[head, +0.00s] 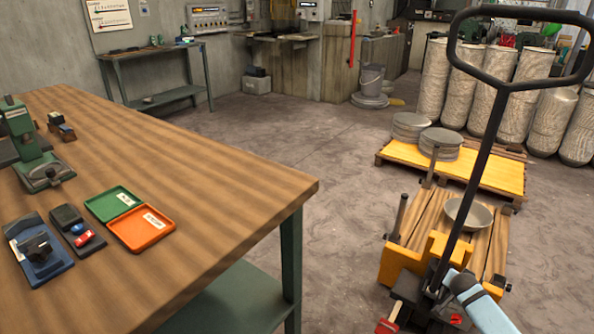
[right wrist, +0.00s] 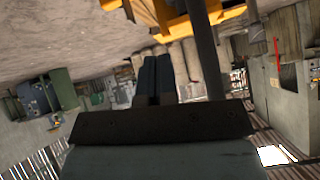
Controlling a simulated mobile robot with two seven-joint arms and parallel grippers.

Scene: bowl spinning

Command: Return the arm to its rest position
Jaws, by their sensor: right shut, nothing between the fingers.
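My right gripper (right wrist: 157,62) is shut and empty; its two dark fingers sit side by side in the right wrist view. In the head view, part of my right arm (head: 485,308), light blue with a dark end, shows at the bottom right in front of the pallet jack. The fingers cannot be made out there. A metal bowl (head: 476,216) rests on the near wooden pallet (head: 432,217), apart from the arm. My left gripper is not in view.
The yellow pallet jack (head: 400,265) has a tall black handle (head: 487,150) rising close to my right arm. A wooden workbench (head: 215,200) with trays and tools fills the left. Stacked metal discs (head: 440,143) lie on a farther pallet. Open floor (head: 330,160) lies between.

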